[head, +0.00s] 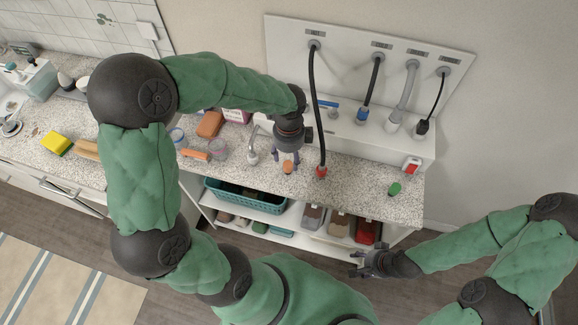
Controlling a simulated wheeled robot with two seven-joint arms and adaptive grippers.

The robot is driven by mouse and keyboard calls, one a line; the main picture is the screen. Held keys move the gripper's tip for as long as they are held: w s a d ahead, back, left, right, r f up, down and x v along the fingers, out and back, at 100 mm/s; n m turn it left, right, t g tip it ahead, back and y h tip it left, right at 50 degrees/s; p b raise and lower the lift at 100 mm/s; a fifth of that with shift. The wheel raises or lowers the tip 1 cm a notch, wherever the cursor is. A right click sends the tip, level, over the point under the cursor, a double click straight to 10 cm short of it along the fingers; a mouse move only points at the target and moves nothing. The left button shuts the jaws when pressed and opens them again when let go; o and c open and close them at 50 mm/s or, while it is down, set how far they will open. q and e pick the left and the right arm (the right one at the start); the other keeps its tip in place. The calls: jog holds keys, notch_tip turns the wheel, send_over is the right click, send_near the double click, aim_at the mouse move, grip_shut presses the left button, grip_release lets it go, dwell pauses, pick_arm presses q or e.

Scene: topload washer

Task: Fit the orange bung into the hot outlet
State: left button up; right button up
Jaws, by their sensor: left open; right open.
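The small orange bung (288,167) stands on the speckled counter near its front edge. My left gripper (286,160) points down right at it, fingers open; the bung shows between or just in front of the fingertips, and I cannot tell whether they touch it. My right gripper (360,263) is open and empty, in front of the shelves and below counter height. I cannot tell for sure which fitting is the hot outlet. A blue-handled valve (325,102) shows on the white ledge behind the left gripper, which hides part of that area.
A black hose (318,110) hangs from the wall panel (430,52) to a red end (321,171), just right of the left gripper. A green bung (394,188) stands on the right counter. The counter between red end and green bung is clear.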

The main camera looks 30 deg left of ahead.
aim_at(288, 164)
pick_arm(q)
jog(key=shift+w+f, duration=0.1)
jog(key=shift+f, duration=0.65)
jog(key=shift+w+a+f+b, duration=0.15)
jog(key=shift+f+b, duration=0.45)
jog(key=shift+f, duration=0.7)
jog(key=shift+a+f+b, duration=0.1)
jog(key=shift+f+b, duration=0.45)
jog(key=shift+f, duration=0.75)
jog(key=shift+c, duration=0.3)
jog(key=c, duration=1)
